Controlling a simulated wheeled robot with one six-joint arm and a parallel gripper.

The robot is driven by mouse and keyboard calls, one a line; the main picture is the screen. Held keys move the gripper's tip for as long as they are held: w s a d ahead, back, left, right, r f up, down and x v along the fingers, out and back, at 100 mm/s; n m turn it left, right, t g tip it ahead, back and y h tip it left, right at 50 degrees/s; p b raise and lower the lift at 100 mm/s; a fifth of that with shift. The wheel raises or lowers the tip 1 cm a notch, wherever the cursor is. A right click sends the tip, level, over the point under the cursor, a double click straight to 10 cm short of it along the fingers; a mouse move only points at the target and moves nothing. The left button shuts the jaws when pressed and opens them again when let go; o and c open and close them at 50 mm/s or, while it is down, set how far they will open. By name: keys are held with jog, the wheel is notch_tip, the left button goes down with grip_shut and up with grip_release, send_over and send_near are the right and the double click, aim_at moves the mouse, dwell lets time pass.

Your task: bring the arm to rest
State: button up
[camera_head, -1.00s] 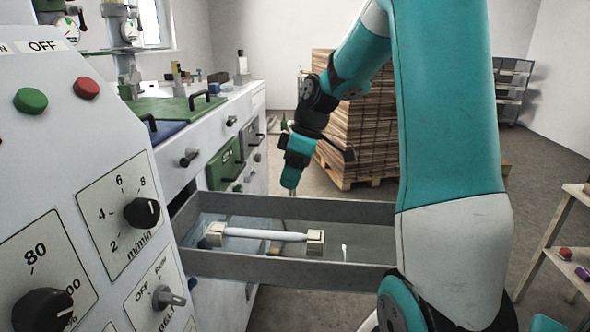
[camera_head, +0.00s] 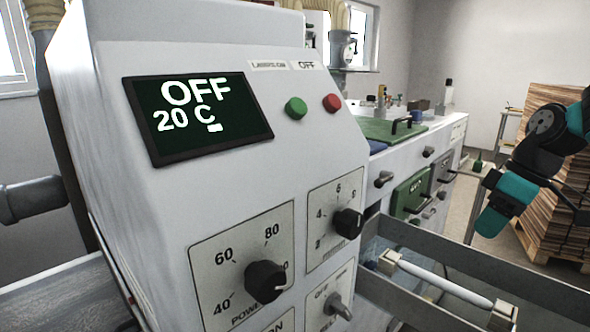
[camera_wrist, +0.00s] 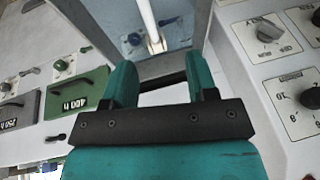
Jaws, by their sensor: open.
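My gripper (camera_head: 484,222) hangs at the right of the head view, beyond the open drawer and in front of the stacked boards. In the wrist view its two teal fingers (camera_wrist: 160,88) stand apart with nothing between them. The wrist view looks past the fingers toward the drawer and the white bar in it. My forearm runs off the right edge of the head view.
A control panel (camera_head: 165,215) with a dark display (camera_head: 197,117) fills the left. An open grey drawer (camera_head: 480,262) holds a white bar with blocky ends (camera_head: 440,277). Stacked boards (camera_head: 550,190) stand behind my gripper.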

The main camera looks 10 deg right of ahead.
jog(key=s+a, duration=0.3)
jog(key=a, duration=0.6)
jog(key=s+a, duration=0.4)
jog(key=a, duration=0.5)
jog(key=s+a+g, duration=0.1)
jog(key=s+a, duration=0.6)
jog(key=s, duration=0.4)
jog(key=shift+s+a+f+g+y+b, duration=0.2)
jog(key=shift+a+f+g+y+b, duration=0.1)
jog(key=shift+f+b, duration=0.15)
